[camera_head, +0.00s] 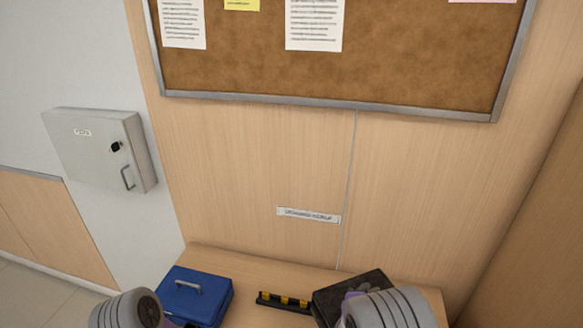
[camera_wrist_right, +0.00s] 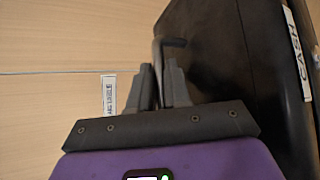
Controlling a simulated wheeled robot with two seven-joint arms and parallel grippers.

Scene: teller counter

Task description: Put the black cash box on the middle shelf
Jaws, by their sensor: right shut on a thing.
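The black cash box (camera_head: 350,287) is at the right end of the wooden counter in the head view, partly hidden by my right arm. In the right wrist view the black cash box (camera_wrist_right: 215,45) fills the right side, with a white CASH label on it. My right gripper (camera_wrist_right: 162,85) is shut on the box's dark handle (camera_wrist_right: 174,42). Whether the box touches the counter I cannot tell. My left arm shows at the bottom left, near the blue box; its fingers are out of sight. No shelf is seen in either view.
A blue cash box (camera_head: 195,294) with a grey handle sits on the left of the counter (camera_head: 255,270). A black tray with yellow pieces (camera_head: 284,302) lies between the boxes. A grey wall cabinet (camera_head: 98,148) hangs at left, a cork board (camera_head: 400,50) above.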

